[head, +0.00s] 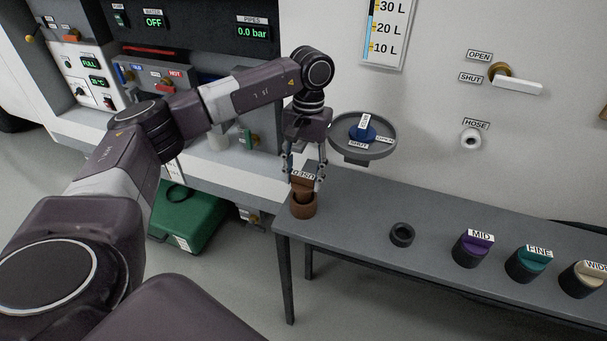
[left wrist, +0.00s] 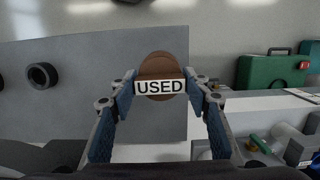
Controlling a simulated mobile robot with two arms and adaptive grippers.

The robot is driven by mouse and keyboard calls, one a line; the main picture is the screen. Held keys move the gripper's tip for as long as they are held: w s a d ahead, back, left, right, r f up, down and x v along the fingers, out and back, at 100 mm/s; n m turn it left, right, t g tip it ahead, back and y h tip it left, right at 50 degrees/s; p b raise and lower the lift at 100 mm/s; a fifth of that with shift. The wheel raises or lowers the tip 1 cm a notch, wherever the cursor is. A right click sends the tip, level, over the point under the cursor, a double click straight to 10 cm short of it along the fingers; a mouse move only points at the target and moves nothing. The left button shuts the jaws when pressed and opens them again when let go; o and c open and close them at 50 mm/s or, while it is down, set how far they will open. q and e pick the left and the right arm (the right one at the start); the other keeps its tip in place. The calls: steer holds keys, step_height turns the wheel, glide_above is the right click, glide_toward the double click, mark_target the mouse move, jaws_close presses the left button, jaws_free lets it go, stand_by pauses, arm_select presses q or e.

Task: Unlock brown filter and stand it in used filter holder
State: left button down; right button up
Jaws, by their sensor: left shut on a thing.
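The brown filter (head: 302,187), with a USED label on its top grip, is upright at the near left end of the grey bench. It also shows in the left wrist view (left wrist: 159,65). My left gripper (head: 306,176) points down from above and is shut on the filter's grip, one finger at each side of the label. A lighter brown round part (head: 303,208) shows below it at the bench top; I cannot tell whether this is a holder or the filter's own body. An empty dark ring holder (head: 402,234) stands to its right. My right gripper is not in view.
Purple MID (head: 472,252), teal FINE (head: 526,265) and beige WIDE (head: 583,280) filters stand along the bench. A grey round bowl with a blue knob (head: 363,132) marked OPEN and SHUT juts from the wall behind. A green case (head: 185,215) lies on the floor.

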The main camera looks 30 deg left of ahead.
arm_select(q)
steer(key=shift+f+b, duration=0.35)
steer(key=shift+f, duration=0.25)
steer(key=shift+s+r, duration=0.1)
steer(key=shift+r, duration=0.15)
steer(key=shift+r+p, duration=0.75)
steer(key=shift+r, duration=0.25)
steer(key=shift+r, duration=0.1)
